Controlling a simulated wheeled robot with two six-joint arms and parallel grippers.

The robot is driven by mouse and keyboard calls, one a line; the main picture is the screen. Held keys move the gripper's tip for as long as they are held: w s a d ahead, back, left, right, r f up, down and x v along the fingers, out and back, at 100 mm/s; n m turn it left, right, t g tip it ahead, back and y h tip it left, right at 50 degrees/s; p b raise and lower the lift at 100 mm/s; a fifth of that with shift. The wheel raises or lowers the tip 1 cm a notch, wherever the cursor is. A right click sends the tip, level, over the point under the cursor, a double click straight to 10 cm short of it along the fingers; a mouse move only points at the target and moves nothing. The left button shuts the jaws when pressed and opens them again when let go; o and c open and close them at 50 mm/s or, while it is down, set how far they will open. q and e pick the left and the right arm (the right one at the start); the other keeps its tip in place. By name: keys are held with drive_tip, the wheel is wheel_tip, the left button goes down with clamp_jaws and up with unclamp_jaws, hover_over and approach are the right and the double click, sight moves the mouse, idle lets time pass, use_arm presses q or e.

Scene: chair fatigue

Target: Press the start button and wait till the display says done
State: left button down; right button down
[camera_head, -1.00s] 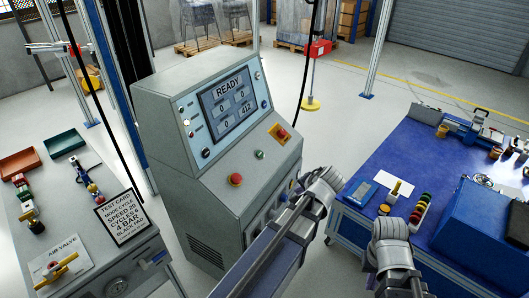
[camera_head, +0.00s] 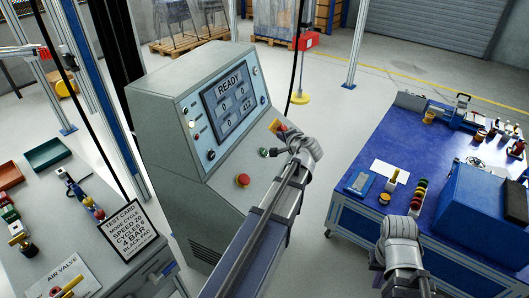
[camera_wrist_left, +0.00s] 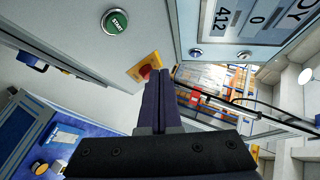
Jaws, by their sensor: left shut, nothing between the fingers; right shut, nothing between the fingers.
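The grey control console (camera_head: 165,150) carries a display (camera_head: 231,104) that reads READY, with zeros and 412 below. The green start button (camera_head: 264,152) is on its sloped panel; in the left wrist view it (camera_wrist_left: 115,21) is upper left, labelled START. My left gripper (camera_head: 280,151) is shut and empty, just right of the button in the head view. In the left wrist view its fingertips (camera_wrist_left: 160,73) lie apart from the button, over the yellow-backed red stop button (camera_wrist_left: 145,70). My right gripper (camera_head: 398,232) is shut and empty, low at right; its fingertips are hard to make out.
A red knob (camera_head: 243,180) sits on the panel left of my left arm. A test card (camera_head: 128,228) stands on the left bench. A blue table (camera_head: 350,215) with tools is at right. Floor is open behind the console.

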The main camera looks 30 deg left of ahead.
sight(263, 148)
use_arm(q)
drive_tip(key=shift+f, duration=0.1)
drive_tip(key=a+f+b, duration=0.1)
drive_tip(key=f+b, duration=0.1)
drive_tip(key=a+f+b, duration=0.1)
drive_tip(key=f+b, duration=0.1)
drive_tip(key=a+f+b, duration=0.1)
drive_tip(key=f+b, duration=0.1)
drive_tip(key=shift+s+a+f, duration=0.1)
drive_tip(key=shift+s+a, duration=0.15)
drive_tip(key=shift+a, duration=0.15)
drive_tip(key=shift+a+f+b, duration=0.5)
drive_tip(key=shift+f+b, duration=0.05)
drive_tip(key=shift+b, duration=0.2)
drive_tip(key=shift+s+f, duration=0.1)
idle(1.2)
drive_tip(key=shift+a+f+b, duration=0.2)
drive_tip(key=shift+b, duration=0.1)
drive_tip(key=shift+a+f+b, duration=0.2)
drive_tip(key=shift+f+b, duration=0.15)
idle(0.6)
drive_tip(key=shift+r, duration=0.15)
drive_tip(key=shift+d+r+p, duration=0.45)
drive_tip(key=shift+r+p, duration=0.1)
drive_tip(key=shift+p, duration=0.15)
